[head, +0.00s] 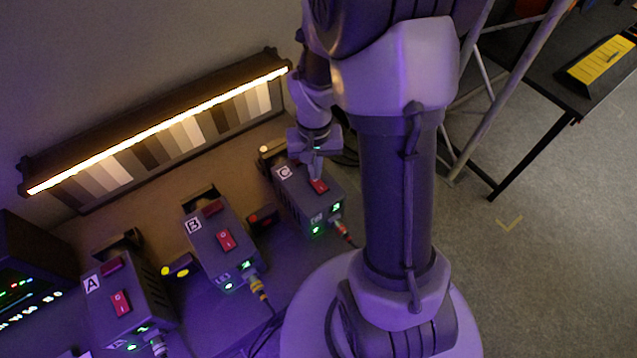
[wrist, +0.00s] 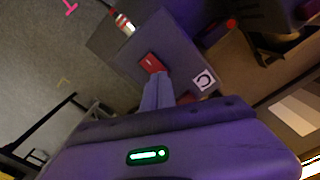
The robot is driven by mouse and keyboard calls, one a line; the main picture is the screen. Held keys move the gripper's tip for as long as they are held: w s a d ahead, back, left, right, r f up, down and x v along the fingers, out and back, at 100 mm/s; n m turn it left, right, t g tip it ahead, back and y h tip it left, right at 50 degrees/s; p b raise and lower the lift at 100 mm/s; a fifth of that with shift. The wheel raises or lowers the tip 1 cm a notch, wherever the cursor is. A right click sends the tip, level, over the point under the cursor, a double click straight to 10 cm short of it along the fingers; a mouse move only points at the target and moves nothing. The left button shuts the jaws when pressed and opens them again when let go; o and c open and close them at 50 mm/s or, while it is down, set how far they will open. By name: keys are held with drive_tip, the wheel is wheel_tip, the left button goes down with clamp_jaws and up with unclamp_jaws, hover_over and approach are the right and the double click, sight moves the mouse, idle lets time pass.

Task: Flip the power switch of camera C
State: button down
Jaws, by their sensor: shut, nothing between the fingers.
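Camera C (head: 303,200) is a grey box with a "C" label on its top, standing at the right end of the row of boxes. Its red power switch (head: 319,187) is on the top face, and the switch also shows in the wrist view (wrist: 152,63). My gripper (head: 316,176) points down at the switch from above, with its fingers shut and empty. In the wrist view the fingertips (wrist: 157,76) are right at the edge of the switch. I cannot tell whether they touch it. The fingers partly cover the top of the box.
Camera B (head: 208,245) and camera A (head: 112,300) stand to the left, each with a red switch and cables. A lit bar (head: 160,127) over a grey-scale chart is behind them. A truss leg (head: 510,90) and dark table (head: 560,85) are at right.

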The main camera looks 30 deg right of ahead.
drive_tip(key=shift+f+b, duration=0.65)
drive_tip(key=shift+f, duration=0.15)
wheel_tip(320, 180, up, 7)
drive_tip(key=p, duration=0.5)
idle(0.4)
